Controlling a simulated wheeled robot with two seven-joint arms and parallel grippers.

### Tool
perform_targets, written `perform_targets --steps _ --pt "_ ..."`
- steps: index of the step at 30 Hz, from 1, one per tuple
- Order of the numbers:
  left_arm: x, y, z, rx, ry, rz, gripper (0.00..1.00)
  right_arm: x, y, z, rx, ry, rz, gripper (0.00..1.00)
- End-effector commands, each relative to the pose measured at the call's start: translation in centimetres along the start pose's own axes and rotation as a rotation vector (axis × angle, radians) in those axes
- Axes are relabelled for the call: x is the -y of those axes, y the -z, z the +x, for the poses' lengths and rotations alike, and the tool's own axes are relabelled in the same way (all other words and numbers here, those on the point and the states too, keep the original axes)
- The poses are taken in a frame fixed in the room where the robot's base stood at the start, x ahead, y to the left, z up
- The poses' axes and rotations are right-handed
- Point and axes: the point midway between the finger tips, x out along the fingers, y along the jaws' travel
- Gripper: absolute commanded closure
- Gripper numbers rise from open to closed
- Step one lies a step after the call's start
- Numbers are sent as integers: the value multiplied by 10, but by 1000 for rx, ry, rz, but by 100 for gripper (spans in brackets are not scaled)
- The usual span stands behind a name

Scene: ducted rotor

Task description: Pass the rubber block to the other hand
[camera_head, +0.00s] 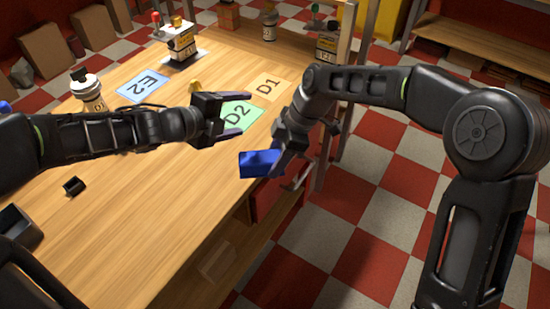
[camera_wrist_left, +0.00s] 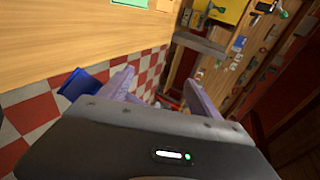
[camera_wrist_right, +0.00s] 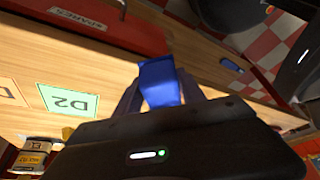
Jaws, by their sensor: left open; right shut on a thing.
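The rubber block is a blue block (camera_head: 258,163). My right gripper (camera_head: 283,163) is shut on it and holds it near the table's right edge, apart from my left gripper. In the right wrist view the block (camera_wrist_right: 158,80) sits between the two fingers. My left gripper (camera_head: 242,115) is open and empty above the table, up and left of the block in the head view. In the left wrist view the block (camera_wrist_left: 82,84) shows left of the fingers, outside the gap between them.
The wooden table (camera_head: 140,220) has flat labels D2 (camera_head: 238,116), D1 (camera_head: 268,88) and E2 (camera_head: 143,88). A small black piece (camera_head: 74,186) and a dark bin (camera_head: 18,228) are at left. A white-topped bottle (camera_head: 88,90) stands behind my left arm. The table's near middle is clear.

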Motion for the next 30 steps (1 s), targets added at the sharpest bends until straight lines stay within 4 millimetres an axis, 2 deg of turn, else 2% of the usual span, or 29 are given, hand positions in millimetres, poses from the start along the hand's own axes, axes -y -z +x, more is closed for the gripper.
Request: perform_targets --steps 1,3,6,9,17,18,25,30 --pt "-16 22 -6 -98 6 -18 28 0 0 0 0 -1 0 99" --pt "-33 54 -18 -237 15 -45 28 0 0 0 0 -1 0 99" --pt "-51 92 -38 -400 21 -91 28 0 0 0 0 -1 0 99" --pt "-64 123 -58 -531 22 -136 28 0 0 0 0 0 0 99" --pt "-84 184 -111 -822 15 -295 28 0 0 0 0 -1 0 99" --pt "-85 193 -104 -852 2 -375 28 0 0 0 0 0 0 99" --pt "-91 201 -23 -774 -55 -746 28 0 0 0 0 0 0 99" --pt "-113 218 40 -692 -123 -1095 28 0 0 0 0 0 0 99"
